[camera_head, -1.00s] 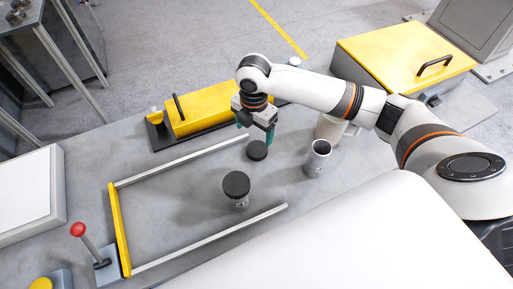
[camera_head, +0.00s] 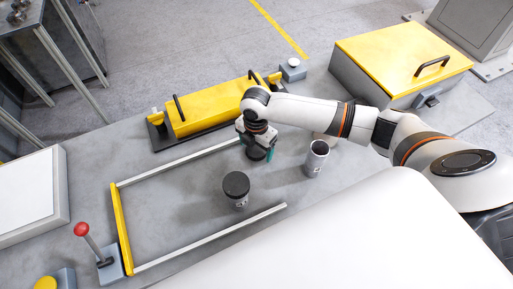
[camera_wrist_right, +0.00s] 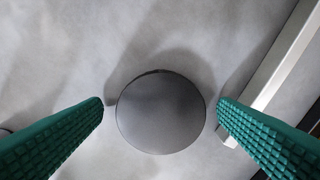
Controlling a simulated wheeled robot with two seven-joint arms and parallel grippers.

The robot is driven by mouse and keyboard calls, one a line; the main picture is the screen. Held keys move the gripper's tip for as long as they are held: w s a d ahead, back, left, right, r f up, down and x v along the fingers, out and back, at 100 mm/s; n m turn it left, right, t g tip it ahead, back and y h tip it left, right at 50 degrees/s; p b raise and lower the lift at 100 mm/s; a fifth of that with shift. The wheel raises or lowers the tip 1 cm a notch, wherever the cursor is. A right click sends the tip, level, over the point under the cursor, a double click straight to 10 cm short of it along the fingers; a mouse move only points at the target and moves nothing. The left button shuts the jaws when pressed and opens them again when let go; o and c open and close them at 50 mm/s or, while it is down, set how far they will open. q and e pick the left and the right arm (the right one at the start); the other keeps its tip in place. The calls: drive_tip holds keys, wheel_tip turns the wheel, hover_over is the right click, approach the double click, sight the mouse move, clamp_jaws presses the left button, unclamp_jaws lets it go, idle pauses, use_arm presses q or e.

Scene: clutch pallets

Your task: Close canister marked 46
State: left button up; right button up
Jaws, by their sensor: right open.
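My right gripper (camera_head: 258,150) is open, low over a loose round black lid (camera_head: 256,155) lying on the grey table. In the right wrist view the lid (camera_wrist_right: 160,112) lies between the two green fingers, with a gap on each side. An open grey canister (camera_head: 316,159) stands upright to the right of the gripper, without a lid. Another canister (camera_head: 237,189) stands inside the rail frame with a black lid on top. Both carry small labels, too small to read. My left gripper is not in view.
A frame of metal rails with a yellow end bar (camera_head: 121,228) lies on the table. A yellow box with black handles (camera_head: 210,108) stands behind it. A red-knobbed lever (camera_head: 92,241) is at front left. A pale vessel is partly hidden behind my right arm.

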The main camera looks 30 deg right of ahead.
sight(256, 149)
drive_tip(key=shift+f, duration=0.1)
drive_tip(key=c, duration=1)
drive_tip(key=shift+c, duration=0.2)
wheel_tip(256, 149, up, 10)
drive_tip(key=shift+b, duration=0.45)
